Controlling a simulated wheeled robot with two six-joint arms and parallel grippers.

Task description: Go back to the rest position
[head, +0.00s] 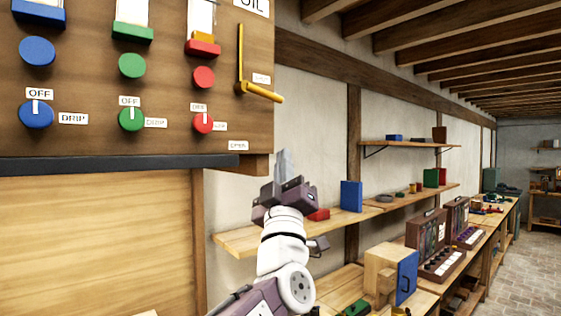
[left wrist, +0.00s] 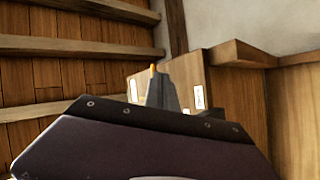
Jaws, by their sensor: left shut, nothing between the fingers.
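My left gripper (head: 284,163) is raised in the middle of the head view, with its fingers pointing up. The fingers are shut and hold nothing. They stand just right of the lower right corner of the wooden oil panel (head: 165,108), below its yellow lever (head: 260,91). I cannot tell whether they touch the panel. In the left wrist view the shut fingers (left wrist: 155,90) show in front of a wooden board with white labels. A small orange tip shows just above them. My right gripper is not in view.
The panel carries blue (head: 36,114), green (head: 131,119) and red (head: 203,123) knobs. A dark ledge (head: 120,164) runs along its foot. A wall shelf (head: 250,240) with a blue box (head: 351,196) lies behind my arm. A long bench with cases runs right. Brick floor (head: 525,275) is clear at far right.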

